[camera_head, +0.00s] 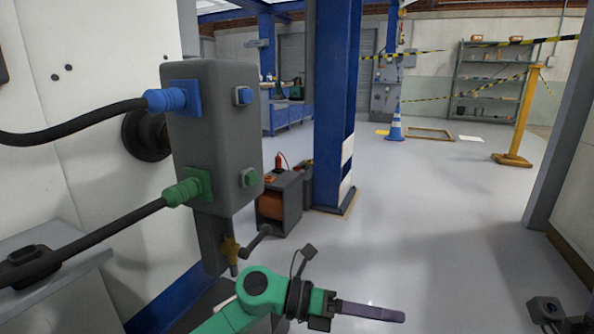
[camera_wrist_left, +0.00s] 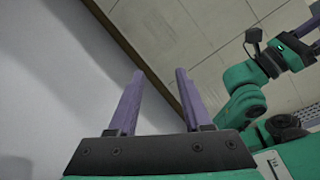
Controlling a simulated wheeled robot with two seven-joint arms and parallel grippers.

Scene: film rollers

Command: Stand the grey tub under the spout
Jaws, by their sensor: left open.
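I cannot make out the grey tub in either view. My left gripper (camera_head: 398,316) is at the bottom middle of the head view, right of and lower in the picture than the tap. Its purple fingers show edge-on there. In the left wrist view the fingers (camera_wrist_left: 160,74) stand apart with nothing between them.
Two cables run into the grey box through a blue plug (camera_head: 166,99) and a green plug (camera_head: 182,192). A dark cabinet (camera_head: 291,205) stands beside a blue pillar (camera_head: 333,110). A grey surface (camera_head: 75,300) lies lower left.

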